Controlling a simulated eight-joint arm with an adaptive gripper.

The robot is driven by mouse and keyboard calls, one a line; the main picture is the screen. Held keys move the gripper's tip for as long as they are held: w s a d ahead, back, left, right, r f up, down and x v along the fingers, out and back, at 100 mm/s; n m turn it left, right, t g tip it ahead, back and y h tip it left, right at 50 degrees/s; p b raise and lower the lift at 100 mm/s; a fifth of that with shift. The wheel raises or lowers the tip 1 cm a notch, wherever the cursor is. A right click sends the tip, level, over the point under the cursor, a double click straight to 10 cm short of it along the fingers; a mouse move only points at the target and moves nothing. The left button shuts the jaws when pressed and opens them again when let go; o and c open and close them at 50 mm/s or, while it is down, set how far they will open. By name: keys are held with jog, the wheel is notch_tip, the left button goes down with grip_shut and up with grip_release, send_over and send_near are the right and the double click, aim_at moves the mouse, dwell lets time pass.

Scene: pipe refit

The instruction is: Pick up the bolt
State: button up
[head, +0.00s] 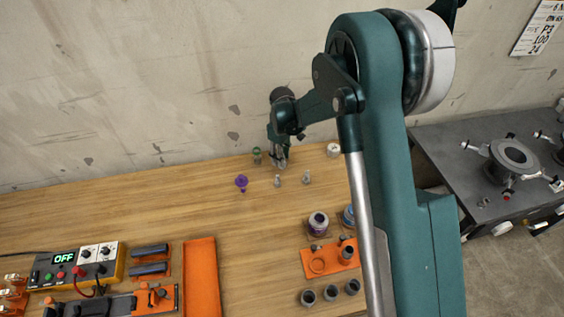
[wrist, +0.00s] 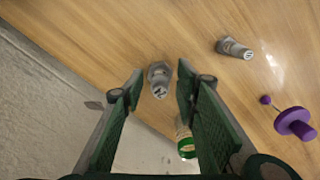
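Two small grey metal bolt-like pieces stand or lie on the wooden bench; I cannot tell which is the bolt. In the wrist view, one grey piece (wrist: 159,81) appears in the gap between my fingertips, with its marked end towards me. The other grey piece (wrist: 234,48) lies up and to the right, outside the fingers. In the head view they are the right grey piece (head: 306,177) and the left grey piece (head: 277,181). My gripper (head: 279,160) is open and empty above the back of the bench; its fingers (wrist: 160,86) are spread.
A purple knobbed part (head: 241,182) is left of the grey pieces. A green-topped item (head: 257,155) and a pale jar (head: 333,149) stand near the wall. An orange holder (head: 315,266) and jars are in front. The bench between is clear.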

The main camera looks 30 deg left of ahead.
grip_shut()
jog(key=shift+r, duration=0.1)
jog(key=shift+r+p, duration=0.4)
jog(key=shift+r, duration=4.55)
